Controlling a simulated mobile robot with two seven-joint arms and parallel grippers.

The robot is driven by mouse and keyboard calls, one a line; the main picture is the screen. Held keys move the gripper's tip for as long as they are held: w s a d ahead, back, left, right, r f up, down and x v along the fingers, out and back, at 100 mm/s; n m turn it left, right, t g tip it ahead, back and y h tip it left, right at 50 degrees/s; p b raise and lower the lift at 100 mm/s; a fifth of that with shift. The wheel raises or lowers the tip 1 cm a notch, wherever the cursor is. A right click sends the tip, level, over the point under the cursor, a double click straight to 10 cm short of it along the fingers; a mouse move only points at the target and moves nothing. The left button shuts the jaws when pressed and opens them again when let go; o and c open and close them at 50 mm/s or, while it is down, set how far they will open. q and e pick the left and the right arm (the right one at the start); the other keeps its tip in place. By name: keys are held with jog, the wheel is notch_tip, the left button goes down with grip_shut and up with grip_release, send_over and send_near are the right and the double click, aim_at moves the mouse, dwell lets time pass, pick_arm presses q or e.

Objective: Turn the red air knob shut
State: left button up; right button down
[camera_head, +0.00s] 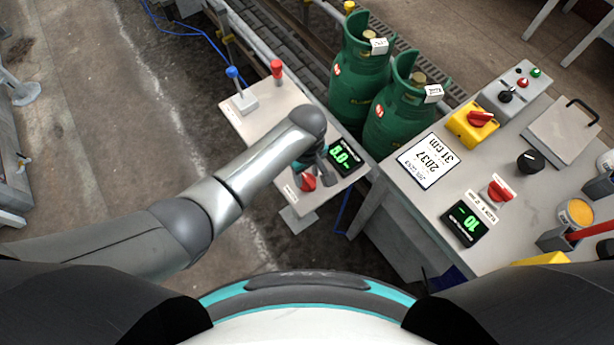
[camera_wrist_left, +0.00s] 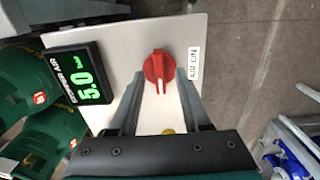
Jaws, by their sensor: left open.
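The red air knob (camera_head: 308,182) sits on a light panel at the end of the small table, with an "AIR ON" label (camera_wrist_left: 195,63) beside it. In the left wrist view the red air knob (camera_wrist_left: 157,66) has its grip bar pointing roughly toward the gripper's palm. My left gripper (camera_wrist_left: 160,78) is open, with one finger on each side of the bar; whether either finger touches it I cannot tell. In the head view my left gripper (camera_head: 319,166) is over the panel, partly hiding it. My right gripper is not in view.
Two green gas cylinders (camera_head: 358,75) stand behind the panel. A blue-topped lever (camera_head: 233,73) and a red-topped lever (camera_head: 277,68) rise at its far end. A control table (camera_head: 400,205) at right carries another red knob (camera_head: 501,189) and a yellow-based red switch (camera_head: 480,118).

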pick_arm(q)
jog(key=shift+f, duration=0.6)
grip_shut()
